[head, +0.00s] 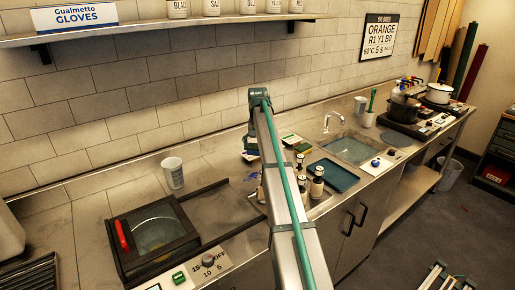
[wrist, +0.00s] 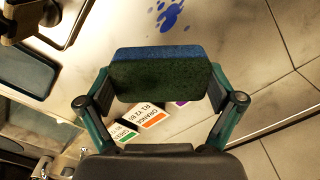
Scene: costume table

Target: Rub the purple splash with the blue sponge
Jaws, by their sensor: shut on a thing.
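In the wrist view, my gripper (wrist: 161,84) is shut on a sponge (wrist: 155,76) with a blue layer and a dark green face, held across between the two fingers. A blue splash (wrist: 172,16) lies on the counter beyond the sponge. A small purple patch (wrist: 181,103) shows just at the sponge's near edge; most of it is hidden, and I cannot tell whether it is the purple splash or part of a card. I cannot tell whether the sponge touches the counter. In the head view, my arm hides the gripper, and a blue mark (head: 252,178) shows on the counter.
Printed cards (wrist: 152,114) lie near the sponge. Several small bottles (head: 317,182) stand by a dark blue tray (head: 333,174). More sponges (head: 294,141) lie at the wall. A sink (head: 355,148) is to the right, and a white cup (head: 173,172) to the left.

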